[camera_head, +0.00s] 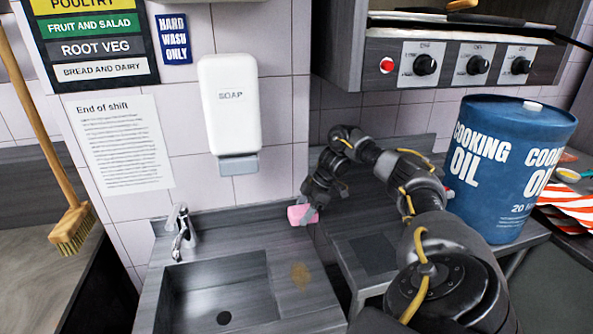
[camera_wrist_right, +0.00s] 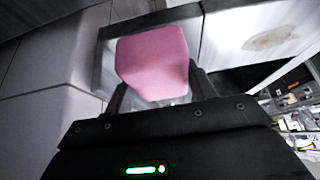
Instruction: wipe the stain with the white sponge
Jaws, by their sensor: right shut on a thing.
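A pink block (camera_head: 297,214), which looks like a sponge, is between the fingers of my right gripper (camera_head: 307,213) above the back right of the sink counter. In the right wrist view the pink block (camera_wrist_right: 153,62) fills the gap between the fingers (camera_wrist_right: 158,88), so the gripper is shut on it. No white sponge shows. A brownish stain (camera_head: 300,275) lies on the counter right of the basin, in front of and below the gripper. The stain (camera_wrist_right: 268,39) also shows at the upper right in the wrist view, apart from the block. My left gripper is not in view.
A sink basin (camera_head: 222,292) with a tap (camera_head: 180,232) lies left of the stain. A soap dispenser (camera_head: 230,105) hangs on the wall. A blue cooking oil drum (camera_head: 508,165) stands right of my right arm. A broom (camera_head: 72,228) hangs at the left.

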